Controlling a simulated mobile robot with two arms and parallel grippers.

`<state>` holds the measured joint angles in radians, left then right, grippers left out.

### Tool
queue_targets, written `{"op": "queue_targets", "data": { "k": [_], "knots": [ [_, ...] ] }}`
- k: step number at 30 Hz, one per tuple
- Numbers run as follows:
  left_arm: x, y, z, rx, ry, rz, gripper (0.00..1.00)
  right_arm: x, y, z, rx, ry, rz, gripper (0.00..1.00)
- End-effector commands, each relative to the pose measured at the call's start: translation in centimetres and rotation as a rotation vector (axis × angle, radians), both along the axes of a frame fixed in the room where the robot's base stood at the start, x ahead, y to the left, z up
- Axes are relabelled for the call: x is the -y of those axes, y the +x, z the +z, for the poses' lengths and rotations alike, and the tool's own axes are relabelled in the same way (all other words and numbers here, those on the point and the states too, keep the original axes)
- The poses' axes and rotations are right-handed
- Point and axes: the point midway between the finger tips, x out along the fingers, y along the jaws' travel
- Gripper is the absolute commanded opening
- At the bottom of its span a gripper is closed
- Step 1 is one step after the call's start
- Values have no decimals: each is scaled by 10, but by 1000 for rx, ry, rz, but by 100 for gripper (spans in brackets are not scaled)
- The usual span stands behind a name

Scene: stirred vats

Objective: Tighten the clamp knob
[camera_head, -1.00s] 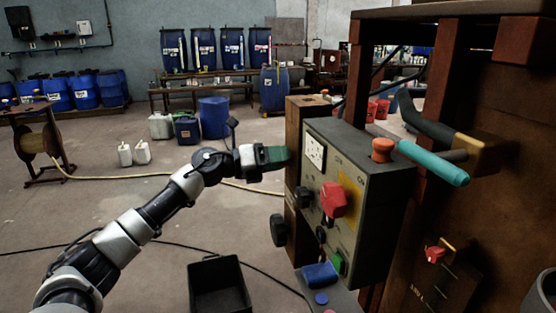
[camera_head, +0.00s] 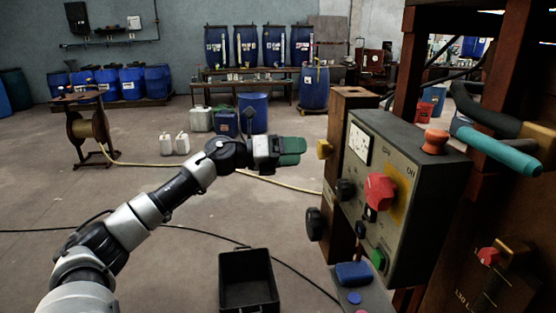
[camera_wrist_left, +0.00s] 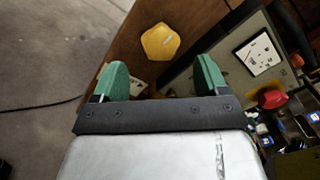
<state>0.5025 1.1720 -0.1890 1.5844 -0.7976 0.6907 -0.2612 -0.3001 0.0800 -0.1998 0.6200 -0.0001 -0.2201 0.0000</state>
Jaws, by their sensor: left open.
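A yellow lobed knob (camera_head: 324,149) sits on the side of the wooden post (camera_head: 346,110) left of the grey control panel. It also shows in the left wrist view (camera_wrist_left: 160,41), beyond and between the fingertips. A large black knob (camera_head: 316,224) sits lower on the same post. The pictures do not settle which is the clamp knob. My left gripper (camera_head: 291,151) has green fingers and is just left of the yellow knob, apart from it. In the left wrist view the gripper (camera_wrist_left: 163,77) is open with nothing between its fingers. My right gripper is not in view.
The control panel (camera_head: 402,230) carries a red knob (camera_head: 379,190), black knobs and a green button. A teal-handled lever (camera_head: 500,152) sticks out at right. A black open bin (camera_head: 248,284) stands on the floor below. Floor left of the post is mostly clear, with a cable.

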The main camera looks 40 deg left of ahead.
Motion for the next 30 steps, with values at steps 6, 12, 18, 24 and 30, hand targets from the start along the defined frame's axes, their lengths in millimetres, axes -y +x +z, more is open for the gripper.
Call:
{"op": "queue_targets", "data": {
  "k": [6, 12, 18, 24, 30],
  "knots": [
    [-22, -25, -6, -5, 1, 1, 74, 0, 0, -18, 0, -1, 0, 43],
    [-30, -35, -3, -3, 0, -1, 74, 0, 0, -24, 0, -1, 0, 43],
    [-31, -37, -1, -2, 0, -3, 74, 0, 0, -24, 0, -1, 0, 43],
    [-31, -37, 0, -1, 0, -2, 74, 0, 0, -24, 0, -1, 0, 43],
    [-31, -37, 0, -1, -1, -1, 74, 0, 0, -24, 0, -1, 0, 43]
  ]
}}
